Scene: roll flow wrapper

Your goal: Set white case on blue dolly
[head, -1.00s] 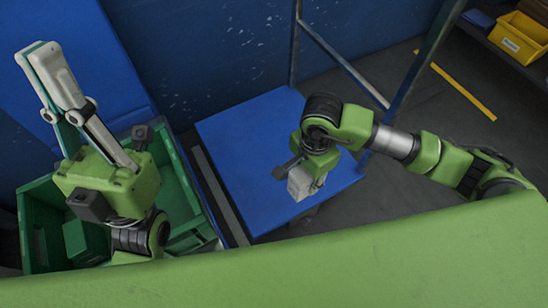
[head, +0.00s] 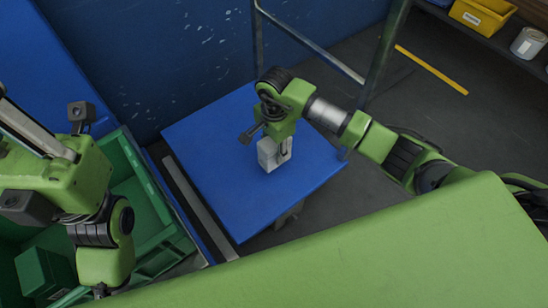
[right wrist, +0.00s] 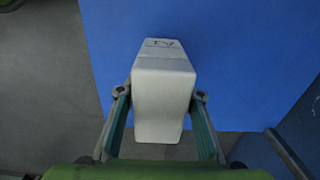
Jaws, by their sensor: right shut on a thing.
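The white case (head: 267,154) is in my right gripper (head: 276,148), over the middle of the blue dolly (head: 205,155) in the head view. In the right wrist view the case (right wrist: 163,100) stands between the two fingers of the right gripper (right wrist: 160,94), one pressed on each side. The blue dolly top (right wrist: 235,60) lies behind it. I cannot tell whether the case touches the dolly. My left gripper (head: 28,128) is at the left edge of the head view, with its fingertips cut off.
A green crate (head: 150,195) stands left of the dolly, under my left arm. A metal frame post (head: 385,50) rises at the dolly's back right. A yellow bin (head: 482,15) and a white can (head: 528,42) sit on a shelf at the top right. Grey floor lies between.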

